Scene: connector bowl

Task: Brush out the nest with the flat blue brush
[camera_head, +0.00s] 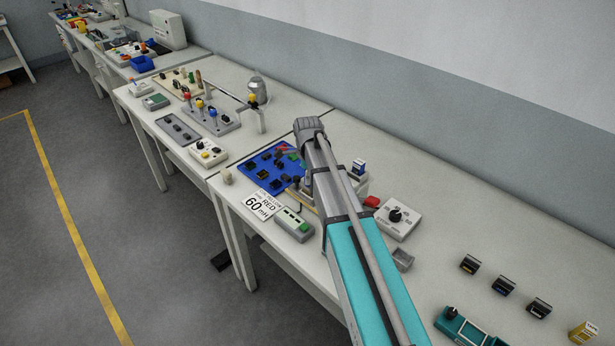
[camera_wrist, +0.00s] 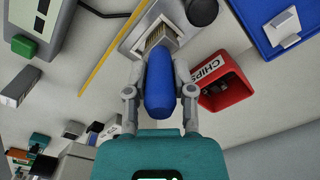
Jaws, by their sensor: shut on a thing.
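In the wrist view my gripper (camera_wrist: 160,98) is shut on the flat blue brush (camera_wrist: 160,78), one finger on each side of its rounded blue handle. The pale bristles point away from the camera, at the opening of a grey metal nest (camera_wrist: 136,34). The bristle tips are at or in the nest; I cannot tell how deep, and the brush hides part of the opening. In the head view my arm covers the brush and most of the nest.
A red bin marked CHIPS (camera_wrist: 228,88) stands close right of the brush. A blue tray (camera_wrist: 262,38) lies beyond, holding black connectors in the head view (camera_head: 270,170). A yellow stick (camera_wrist: 110,52) and a grey device with a green button (camera_wrist: 24,46) lie left.

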